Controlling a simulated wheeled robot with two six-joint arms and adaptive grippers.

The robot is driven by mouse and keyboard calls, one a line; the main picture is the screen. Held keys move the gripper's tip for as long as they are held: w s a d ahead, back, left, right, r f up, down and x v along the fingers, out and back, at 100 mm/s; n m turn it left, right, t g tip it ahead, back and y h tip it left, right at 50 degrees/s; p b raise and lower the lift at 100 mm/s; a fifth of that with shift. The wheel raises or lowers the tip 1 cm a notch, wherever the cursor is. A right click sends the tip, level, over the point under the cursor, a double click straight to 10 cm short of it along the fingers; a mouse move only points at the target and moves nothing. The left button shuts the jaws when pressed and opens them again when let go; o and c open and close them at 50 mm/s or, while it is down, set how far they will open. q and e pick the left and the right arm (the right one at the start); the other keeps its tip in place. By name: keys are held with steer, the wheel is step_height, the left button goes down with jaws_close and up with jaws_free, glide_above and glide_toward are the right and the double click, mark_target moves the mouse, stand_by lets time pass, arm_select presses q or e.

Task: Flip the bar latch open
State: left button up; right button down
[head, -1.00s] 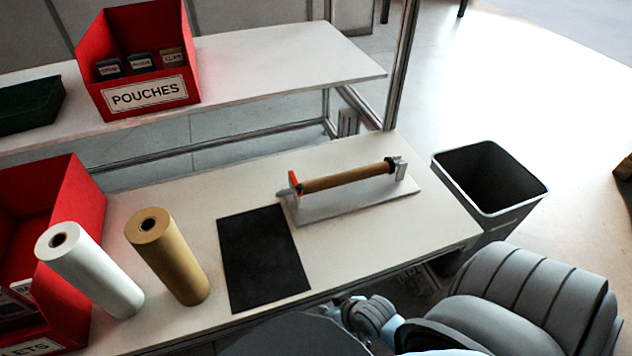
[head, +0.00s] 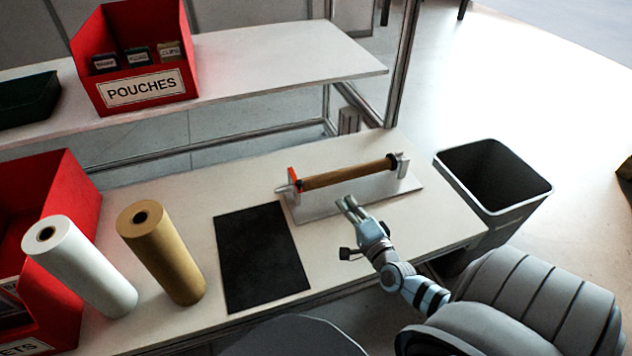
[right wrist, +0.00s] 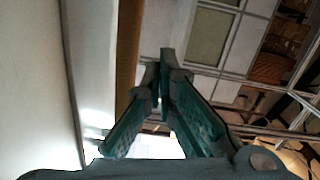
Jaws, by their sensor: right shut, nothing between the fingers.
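A roll holder with a pale base plate (head: 318,207) stands on the table, carrying a thin brown roll (head: 345,173) lengthwise. At its left end is an upright bracket with a red-orange part (head: 293,175), probably the bar latch; its exact position is too small to tell. A grey bracket (head: 402,163) stands at the right end. My right gripper (head: 346,201) is shut and empty, in front of the roll and apart from the red part. In the right wrist view its fingers (right wrist: 166,58) converge beside a brown strip, likely the roll (right wrist: 129,45). My left gripper is out of view.
A black mat (head: 260,258) lies left of my right gripper. A white roll (head: 85,270) and a tan roll (head: 162,255) stand farther left, by a red bin (head: 65,220). A grey waste bin (head: 520,210) stands off the table's right end. The table behind the holder is clear.

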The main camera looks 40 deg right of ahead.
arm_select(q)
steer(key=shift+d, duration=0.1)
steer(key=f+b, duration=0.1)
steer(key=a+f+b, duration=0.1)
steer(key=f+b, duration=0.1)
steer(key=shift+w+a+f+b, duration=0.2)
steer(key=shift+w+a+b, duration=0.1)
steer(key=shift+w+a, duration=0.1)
arm_select(e)
steer(key=w+a+f, duration=0.1)
steer(key=w, duration=1)
steer(key=shift+w, duration=0.25)
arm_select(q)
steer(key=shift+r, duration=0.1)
arm_select(e)
steer(key=shift+a, duration=0.1)
